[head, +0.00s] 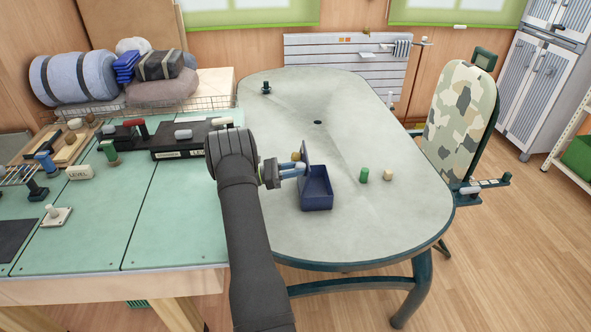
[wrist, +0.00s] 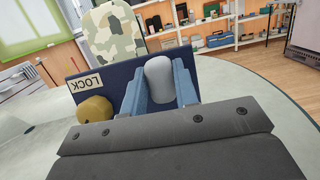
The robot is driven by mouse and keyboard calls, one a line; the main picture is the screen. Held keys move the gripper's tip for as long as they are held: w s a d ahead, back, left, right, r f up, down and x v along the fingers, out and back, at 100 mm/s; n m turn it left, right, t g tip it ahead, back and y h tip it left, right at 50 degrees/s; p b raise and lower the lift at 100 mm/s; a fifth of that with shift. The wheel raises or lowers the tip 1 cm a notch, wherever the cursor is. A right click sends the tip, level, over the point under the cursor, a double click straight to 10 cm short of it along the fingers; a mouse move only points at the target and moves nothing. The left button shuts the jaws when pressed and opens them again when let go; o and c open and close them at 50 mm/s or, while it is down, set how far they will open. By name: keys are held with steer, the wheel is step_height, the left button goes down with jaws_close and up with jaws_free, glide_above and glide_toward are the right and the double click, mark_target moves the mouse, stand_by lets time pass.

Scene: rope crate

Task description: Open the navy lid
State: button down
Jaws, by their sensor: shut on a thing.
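The navy box (head: 317,201) stands on the grey-green table, and its inside shows from above. Its navy lid (head: 305,153) stands up, close to upright, at the box's left side. My gripper (head: 301,168) reaches in from the left at the lid's outer face. In the wrist view its blue fingers are shut on a pale grey knob (wrist: 160,82) on the navy lid (wrist: 117,83). A brass-coloured round knob (wrist: 95,109) and a "LOCK" label (wrist: 86,82) are also on that face. The lid's hinge is not clear to see.
A green cylinder (head: 364,175) and a small tan block (head: 388,175) stand right of the box. A dark cup-like object (head: 266,88) is at the table's far left. The table (head: 370,225) is otherwise mostly clear. A workbench (head: 170,220) adjoins on the left.

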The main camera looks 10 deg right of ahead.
steer(key=c, duration=1.1)
jaws_free()
steer(key=a, duration=0.4)
steer(key=a+f, duration=0.1)
steer(key=a, duration=0.3)
steer(key=a+f, duration=0.1)
steer(key=a, duration=0.2)
steer(key=shift+w+a, duration=0.2)
steer(key=shift+a, duration=0.2)
steer(key=shift+c, duration=0.5)
